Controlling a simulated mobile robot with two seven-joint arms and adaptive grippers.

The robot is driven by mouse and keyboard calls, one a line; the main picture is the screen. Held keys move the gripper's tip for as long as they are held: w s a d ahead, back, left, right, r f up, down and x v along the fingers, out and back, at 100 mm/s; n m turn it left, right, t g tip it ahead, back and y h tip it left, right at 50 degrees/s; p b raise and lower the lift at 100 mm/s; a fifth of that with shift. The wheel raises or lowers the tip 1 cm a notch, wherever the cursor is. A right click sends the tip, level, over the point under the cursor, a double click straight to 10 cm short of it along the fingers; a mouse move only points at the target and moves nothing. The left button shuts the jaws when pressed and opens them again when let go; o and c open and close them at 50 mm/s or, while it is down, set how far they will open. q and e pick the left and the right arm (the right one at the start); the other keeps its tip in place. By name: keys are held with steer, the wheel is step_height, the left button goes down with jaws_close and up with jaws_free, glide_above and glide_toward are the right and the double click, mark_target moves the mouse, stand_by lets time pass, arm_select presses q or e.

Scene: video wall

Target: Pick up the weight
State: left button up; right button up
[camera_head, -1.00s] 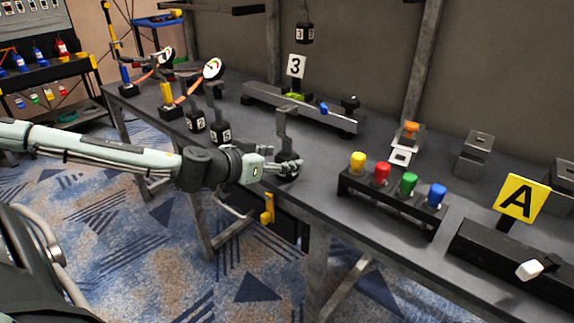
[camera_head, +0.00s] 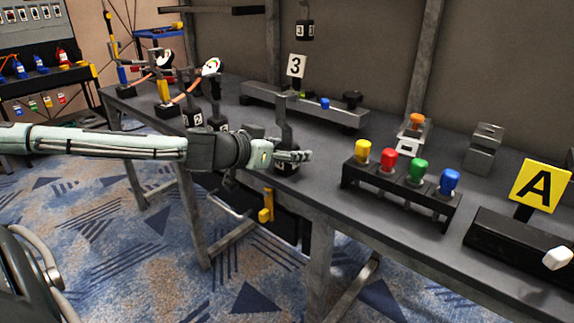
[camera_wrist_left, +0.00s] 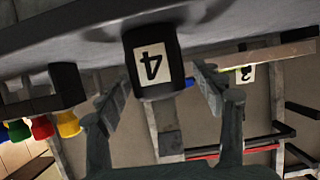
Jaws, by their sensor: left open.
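A black weight with a tall grey stem (camera_head: 285,122) stands on the near part of the table. Its block is partly hidden behind my left gripper (camera_head: 296,156) in the head view. In the left wrist view, which is upside down, the black weight (camera_wrist_left: 152,62) has a white label with a 4. My left gripper (camera_wrist_left: 160,95) is open there, one finger on each side of the weight and stem. I cannot tell whether the fingers touch it. My right gripper is not in view.
Weight 2 (camera_head: 193,117) and another weight stand left of my gripper, the latter partly hidden. Weight 3 (camera_head: 305,30) hangs at the back. A rack of coloured knobs (camera_head: 400,187) and the yellow A sign (camera_head: 540,186) are to the right. Bare tabletop lies between.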

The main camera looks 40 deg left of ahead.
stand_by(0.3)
arm_select(q)
jaws_close()
steer(key=shift+w+r, duration=0.1)
steer(key=shift+r, duration=0.1)
stand_by(0.4)
